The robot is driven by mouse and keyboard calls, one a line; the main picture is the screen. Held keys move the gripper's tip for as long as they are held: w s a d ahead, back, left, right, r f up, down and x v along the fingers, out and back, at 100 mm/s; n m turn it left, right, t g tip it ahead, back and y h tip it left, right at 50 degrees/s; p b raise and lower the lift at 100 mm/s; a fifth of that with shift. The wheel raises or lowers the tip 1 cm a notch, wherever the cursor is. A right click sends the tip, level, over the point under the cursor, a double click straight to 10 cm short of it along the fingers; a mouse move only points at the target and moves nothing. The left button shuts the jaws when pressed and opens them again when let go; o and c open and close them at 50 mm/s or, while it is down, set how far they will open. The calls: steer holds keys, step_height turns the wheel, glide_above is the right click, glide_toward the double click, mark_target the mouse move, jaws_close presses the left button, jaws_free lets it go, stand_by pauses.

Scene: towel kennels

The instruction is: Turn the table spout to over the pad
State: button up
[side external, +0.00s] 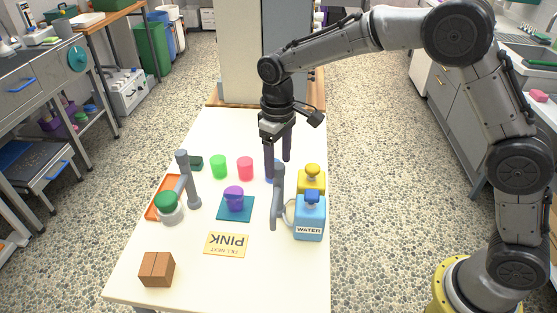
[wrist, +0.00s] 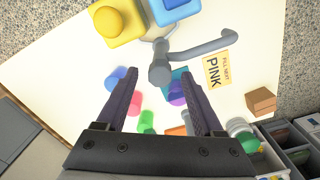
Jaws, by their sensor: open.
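The grey table spout (side external: 278,190) stands upright beside the bottles at the table's right edge. In the wrist view, its arm (wrist: 203,47) points toward the yellow card, away from the pad. The teal pad (side external: 226,214) lies left of the spout and bears a purple cup (side external: 234,194); the pad also shows in the wrist view (wrist: 180,72). My gripper (side external: 278,170) is open, fingers pointing down, above and close to the spout's top. In the wrist view, the spout's knob shows between my fingertips (wrist: 161,74); I cannot tell whether they touch it.
A blue WATER bottle (side external: 310,218) and a yellow bottle (side external: 312,182) crowd the spout. Pink (side external: 245,168) and green (side external: 219,166) cups stand behind. A card reading PINK (side external: 227,243), a brown box (side external: 156,269) and a green-lidded jar (side external: 168,206) lie forward and left.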

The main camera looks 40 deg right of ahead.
steer(key=shift+f, duration=0.2)
jaws_close()
stand_by(0.3)
stand_by(1.1)
